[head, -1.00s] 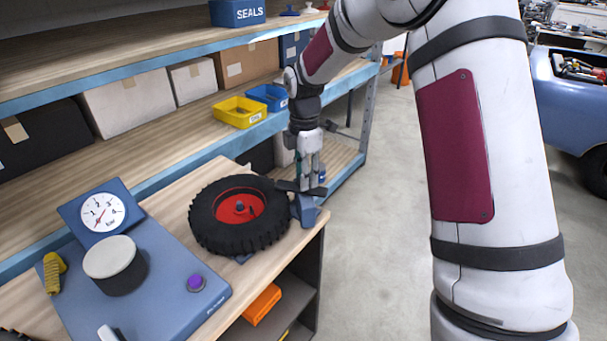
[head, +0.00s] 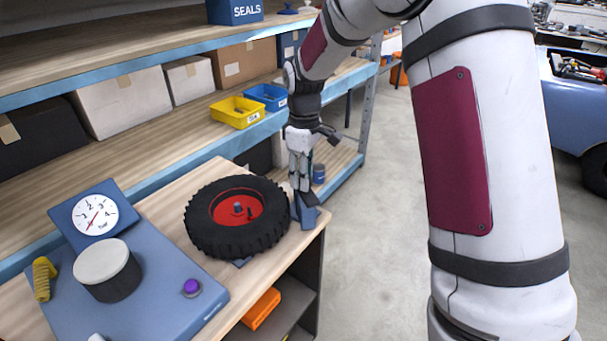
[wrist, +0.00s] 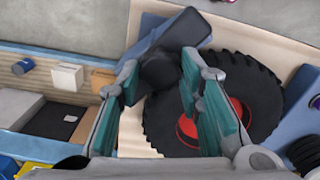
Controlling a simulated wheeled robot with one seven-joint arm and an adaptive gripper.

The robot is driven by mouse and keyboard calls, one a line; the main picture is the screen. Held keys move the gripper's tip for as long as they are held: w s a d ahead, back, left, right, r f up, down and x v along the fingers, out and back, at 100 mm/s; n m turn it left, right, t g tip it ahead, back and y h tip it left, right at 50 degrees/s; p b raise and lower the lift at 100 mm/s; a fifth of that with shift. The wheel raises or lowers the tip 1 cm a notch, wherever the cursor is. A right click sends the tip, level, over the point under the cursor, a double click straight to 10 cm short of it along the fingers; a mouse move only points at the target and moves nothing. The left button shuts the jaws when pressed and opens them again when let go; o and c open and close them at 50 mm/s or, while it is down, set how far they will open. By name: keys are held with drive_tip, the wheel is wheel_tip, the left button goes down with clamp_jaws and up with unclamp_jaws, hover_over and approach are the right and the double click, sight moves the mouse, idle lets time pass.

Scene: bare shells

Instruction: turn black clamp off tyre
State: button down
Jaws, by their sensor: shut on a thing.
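The black clamp (wrist: 182,32) shows in the wrist view with its round knob end between my fingers and its bar pointing up and right, beside the tyre and not over it. In the head view only a little of the clamp (head: 311,199) shows, on top of a blue post (head: 310,216). My gripper (head: 302,190) points down and is shut on the clamp; its teal finger pads (wrist: 160,78) sit either side of the knob. The black tyre (head: 205,243) with a red hub (head: 237,209) lies flat on the bench, left of my gripper; it also fills the right of the wrist view (wrist: 250,75).
A blue panel with a gauge (head: 95,215), a grey-topped knob (head: 103,262) and a purple button (head: 191,287) lies left of the tyre. Shelves with yellow (head: 237,112) and blue bins (head: 267,97) stand behind. Open floor (head: 375,230) lies right of the bench.

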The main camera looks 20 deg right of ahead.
drive_tip(key=shift+m, duration=1.1)
drive_tip(key=c, duration=1.2)
unclamp_jaws()
drive_tip(key=shift+o, duration=0.2)
drive_tip(key=shift+r, duration=0.1)
wheel_tip(320, 180, up, 12)
